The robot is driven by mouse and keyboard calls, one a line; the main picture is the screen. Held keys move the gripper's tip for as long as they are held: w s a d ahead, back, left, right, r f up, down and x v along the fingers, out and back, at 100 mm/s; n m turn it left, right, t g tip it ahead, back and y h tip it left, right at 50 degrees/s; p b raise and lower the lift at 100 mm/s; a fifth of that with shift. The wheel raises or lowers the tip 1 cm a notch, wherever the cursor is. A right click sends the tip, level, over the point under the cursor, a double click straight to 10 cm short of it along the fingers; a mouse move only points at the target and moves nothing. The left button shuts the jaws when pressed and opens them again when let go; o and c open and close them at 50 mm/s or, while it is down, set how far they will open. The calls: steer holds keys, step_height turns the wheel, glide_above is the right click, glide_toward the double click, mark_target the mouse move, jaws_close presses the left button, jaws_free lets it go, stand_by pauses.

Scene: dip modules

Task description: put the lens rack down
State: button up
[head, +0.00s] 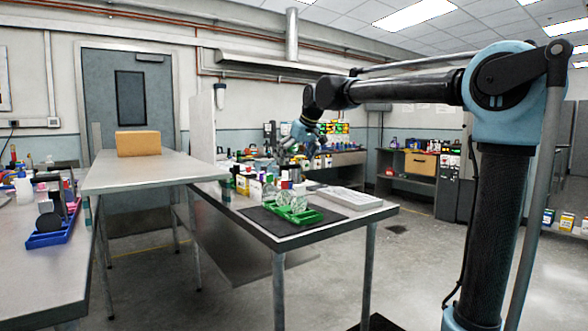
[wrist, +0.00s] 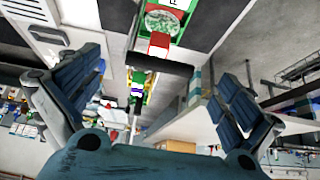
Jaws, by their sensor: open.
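The lens rack (head: 298,216) is a green tray with several clear round discs standing in it. It rests on a dark mat (head: 262,221) near the front of the middle table. In the wrist view a green rack end with a clear disc (wrist: 166,20) shows at the top, beyond the fingertips; the rest is cut off. My gripper (head: 296,140) is over the back part of that table, above and behind the rack and apart from it. In the wrist view my gripper (wrist: 160,72) has its fingers spread wide, with nothing held between them.
Several bottles and small boxes (head: 262,185) crowd the table behind the rack. A light grey flat case (head: 348,198) lies to its right. A cardboard box (head: 138,143) stands on the table at left. A blue rack with dark discs (head: 50,236) stands on the far-left bench.

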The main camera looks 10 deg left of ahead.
steer(key=v, duration=0.8)
